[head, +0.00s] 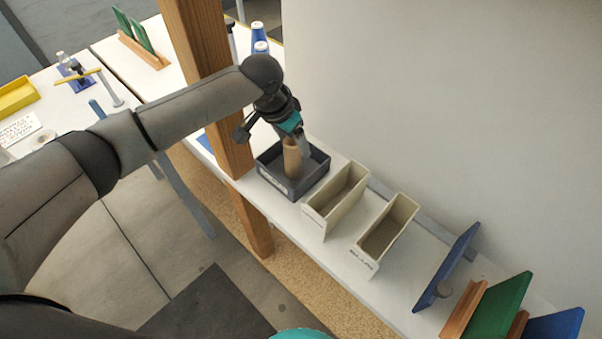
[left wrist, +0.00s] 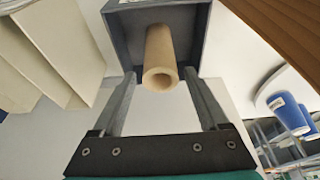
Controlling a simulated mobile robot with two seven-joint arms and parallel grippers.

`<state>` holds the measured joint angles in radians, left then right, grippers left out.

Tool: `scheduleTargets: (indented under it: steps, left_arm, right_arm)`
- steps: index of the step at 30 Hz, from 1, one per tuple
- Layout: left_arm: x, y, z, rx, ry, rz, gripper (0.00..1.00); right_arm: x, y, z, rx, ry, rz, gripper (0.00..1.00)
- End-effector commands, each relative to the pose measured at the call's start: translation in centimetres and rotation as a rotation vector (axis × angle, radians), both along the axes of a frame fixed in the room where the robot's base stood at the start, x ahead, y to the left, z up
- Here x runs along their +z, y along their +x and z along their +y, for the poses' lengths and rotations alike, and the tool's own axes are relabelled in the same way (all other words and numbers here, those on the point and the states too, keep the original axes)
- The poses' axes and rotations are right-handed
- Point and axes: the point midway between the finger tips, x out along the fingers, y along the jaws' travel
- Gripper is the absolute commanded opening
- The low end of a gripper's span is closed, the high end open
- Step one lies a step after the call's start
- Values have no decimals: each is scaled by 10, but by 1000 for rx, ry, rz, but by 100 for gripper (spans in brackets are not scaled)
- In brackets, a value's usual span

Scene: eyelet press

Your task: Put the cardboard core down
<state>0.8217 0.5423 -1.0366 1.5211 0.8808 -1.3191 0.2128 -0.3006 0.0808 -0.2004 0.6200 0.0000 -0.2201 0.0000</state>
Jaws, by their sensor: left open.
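The cardboard core (head: 291,160) is a tan tube standing in the dark grey tray (head: 312,178) on the white shelf. My left gripper (head: 298,150) is above the tray, pointing down. Its fingers (left wrist: 159,78) are open, one on each side of the core, with a visible gap on both sides. The core's lower end is partly hidden by the tray wall. My right gripper is not in view.
Two cream bins (head: 322,215) (head: 371,257) stand right of the tray. A wooden post (head: 213,75) rises close on its left. Blue and green boards (head: 497,309) stand farther right. A wall borders the shelf's back.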

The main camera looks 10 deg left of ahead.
Motion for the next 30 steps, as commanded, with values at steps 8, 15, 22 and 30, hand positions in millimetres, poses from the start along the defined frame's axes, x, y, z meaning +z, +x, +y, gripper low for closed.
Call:
scheduleTargets:
  steps: [8, 15, 22, 30]
  left_arm:
    - [18, -3, 2, 0, -2, -1, 77]
    - [67, -15, 10, -1, -1, -4, 77]
    - [106, -25, 17, 1, -1, -2, 77]
    - [121, -30, 19, 1, -1, -1, 77]
  right_arm:
    - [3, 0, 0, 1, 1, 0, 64]
    - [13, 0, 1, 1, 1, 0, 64]
    - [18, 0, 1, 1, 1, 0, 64]
    - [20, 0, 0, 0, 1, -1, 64]
